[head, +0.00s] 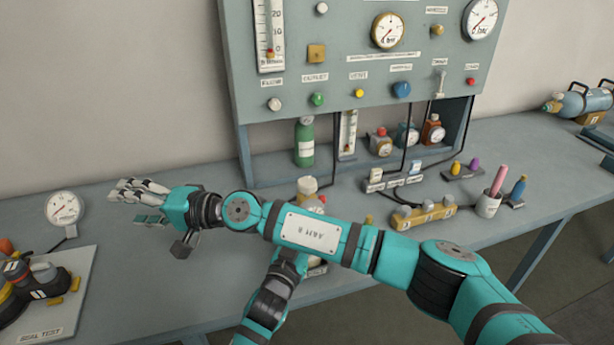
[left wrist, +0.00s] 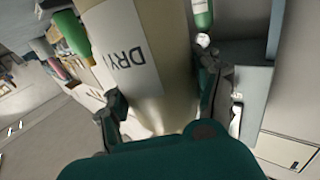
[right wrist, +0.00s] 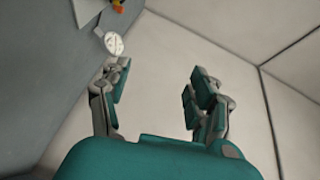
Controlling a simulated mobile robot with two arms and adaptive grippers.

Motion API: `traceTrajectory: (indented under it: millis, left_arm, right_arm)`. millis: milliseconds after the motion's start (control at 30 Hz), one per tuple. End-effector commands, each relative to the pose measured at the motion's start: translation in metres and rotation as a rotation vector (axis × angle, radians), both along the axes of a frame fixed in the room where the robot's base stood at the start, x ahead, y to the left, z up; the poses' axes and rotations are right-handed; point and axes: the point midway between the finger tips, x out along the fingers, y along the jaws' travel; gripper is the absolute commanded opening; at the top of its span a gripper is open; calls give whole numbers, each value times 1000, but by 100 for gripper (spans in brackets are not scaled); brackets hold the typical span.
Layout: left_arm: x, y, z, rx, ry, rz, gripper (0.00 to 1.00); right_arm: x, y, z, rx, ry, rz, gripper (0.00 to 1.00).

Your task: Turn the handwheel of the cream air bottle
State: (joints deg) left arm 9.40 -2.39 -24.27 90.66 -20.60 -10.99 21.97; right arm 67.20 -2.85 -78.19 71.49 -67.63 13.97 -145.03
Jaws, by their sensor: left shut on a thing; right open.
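The cream air bottle (left wrist: 140,70), with a white label reading "DRY", is between the fingers of my left gripper (left wrist: 165,100) in the left wrist view. The left fingers are shut on its body. In the head view only the bottle's top (head: 307,187) shows above my right forearm, which hides most of it and my left gripper. I cannot make out the handwheel clearly. My right gripper (head: 140,200) is open and empty, well left of the bottle, above the bench by the wall. In the right wrist view its fingers (right wrist: 158,100) are apart with nothing between them.
A round gauge (head: 63,208) and a board with fittings (head: 60,305) stand at the left of the bench (head: 140,290). A green bottle (head: 304,145) stands under the grey panel (head: 350,85). A yellow block (head: 425,217) and a pen cup (head: 487,205) are at right.

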Motion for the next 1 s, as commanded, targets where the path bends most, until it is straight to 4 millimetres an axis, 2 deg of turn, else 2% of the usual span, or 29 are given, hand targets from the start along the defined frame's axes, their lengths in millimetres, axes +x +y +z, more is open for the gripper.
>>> traceTrajectory:
  millis: [67,167,267,333,433,500,600,700,867,1000]
  left_arm:
    - [0,0,0,0,-1,0,7]
    - [0,0,0,0,-1,0,7]
    - [0,0,0,0,0,0,7]
    - [0,0,0,0,0,0,7]
    - [0,0,0,0,0,0,7]
    - [0,0,0,0,0,0,7]
    - [0,0,0,0,0,0,7]
    - [0,0,0,0,0,0,7]
    - [0,0,0,0,0,0,7]
    - [0,0,0,0,0,0,7]
  right_arm:
    - [16,-9,-12,-182,-93,66,62]
    - [37,-34,-27,-415,-181,146,62]
    - [61,-72,-29,-647,-241,211,62]
    - [77,-105,-23,-807,-264,249,62]
    - [96,-158,-1,-1020,-269,290,62]
    - [105,-194,20,-1151,-253,310,62]
    - [109,-240,54,-1298,-212,331,62]
    - [106,-273,83,-1398,-167,343,62]
    - [100,-301,110,-1476,-117,354,62]
    - [98,-307,105,-1492,-105,360,62]
